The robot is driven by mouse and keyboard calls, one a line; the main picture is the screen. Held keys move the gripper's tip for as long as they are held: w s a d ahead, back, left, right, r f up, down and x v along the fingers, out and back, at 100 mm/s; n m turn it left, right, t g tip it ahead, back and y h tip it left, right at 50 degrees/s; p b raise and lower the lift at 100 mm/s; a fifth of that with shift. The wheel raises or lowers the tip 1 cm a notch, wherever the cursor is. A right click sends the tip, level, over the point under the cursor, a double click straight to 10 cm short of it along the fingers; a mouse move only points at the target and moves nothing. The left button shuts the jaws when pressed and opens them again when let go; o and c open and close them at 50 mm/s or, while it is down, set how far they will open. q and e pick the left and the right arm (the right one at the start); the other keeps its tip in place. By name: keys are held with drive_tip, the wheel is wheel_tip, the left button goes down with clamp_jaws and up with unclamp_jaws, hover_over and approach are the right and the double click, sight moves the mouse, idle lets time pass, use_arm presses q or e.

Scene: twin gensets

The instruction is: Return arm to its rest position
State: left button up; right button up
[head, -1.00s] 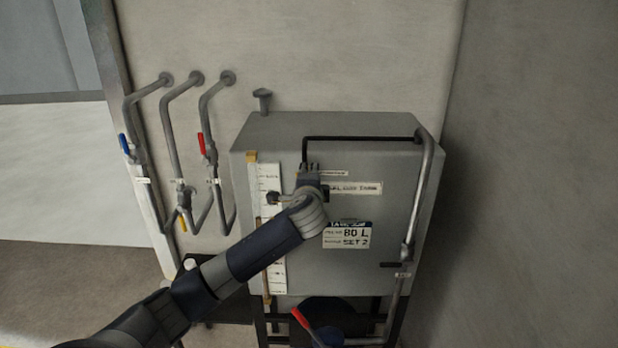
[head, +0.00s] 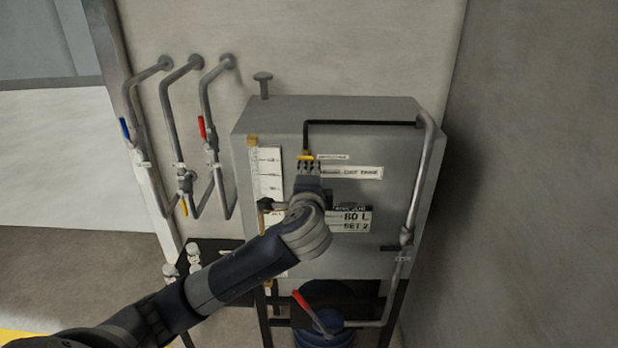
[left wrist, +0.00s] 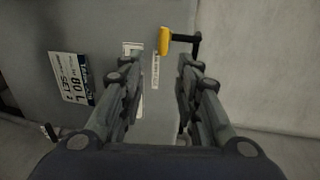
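My left arm (head: 235,270) reaches in from the lower left of the head view. Its gripper (head: 307,168) is in front of the grey tank (head: 390,200), just below a small yellow-handled valve (head: 305,157). In the left wrist view the gripper (left wrist: 157,80) is open, its two fingers apart with nothing between them. The yellow handle (left wrist: 164,40) shows beyond the fingertips, apart from them. My right gripper is in neither view.
A label reading 80 L, SET 2 (head: 355,219) is on the tank face. A pipe (head: 421,185) runs down the tank's right side. Wall pipes with blue (head: 124,128) and red (head: 201,127) handles stand left. A red lever (head: 301,300) and blue bucket (head: 325,338) are below.

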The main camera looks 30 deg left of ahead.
use_arm(q)
drive_tip(key=shift+s, duration=0.15)
idle(0.4)
